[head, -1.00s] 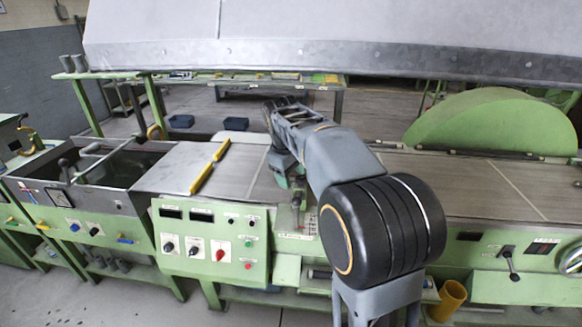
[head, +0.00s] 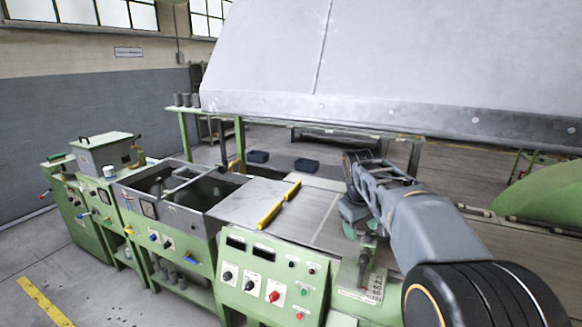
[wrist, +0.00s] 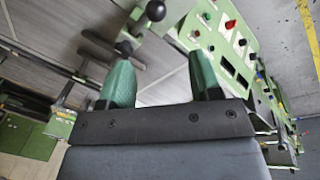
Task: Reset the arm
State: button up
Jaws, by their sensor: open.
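My gripper (wrist: 161,82) shows in the wrist view with its two green fingers apart and nothing between them. In the head view my gripper (head: 358,218) hangs over the machine bed, close to a lever (head: 364,262) at the near edge. In the wrist view a lever with a dark ball knob (wrist: 155,11) lies just beyond the fingertips; I cannot tell whether a finger touches it. My arm is bent and reaches forward from the lower right of the head view.
A control panel (head: 270,283) with knobs and buttons is left of my gripper. An open tank (head: 180,192) stands further left. A large grey hood (head: 400,65) hangs above. Floor is clear at the lower left.

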jog(key=s+a+f+m+t, duration=0.1)
jog(key=s+a+f, duration=0.1)
jog(key=s, duration=0.4)
jog(key=s+a+f+m+y, duration=0.1)
jog(key=s+f, duration=0.3)
jog(key=s, duration=0.3)
jog(key=s+a+f+m+t, duration=0.1)
jog(key=s+a+f+m, duration=0.1)
jog(key=s, duration=0.4)
jog(key=shift+s+a+f+t+y, duration=0.2)
jog(key=shift+a+f+t+y, duration=0.1)
jog(key=shift+f+y, duration=0.15)
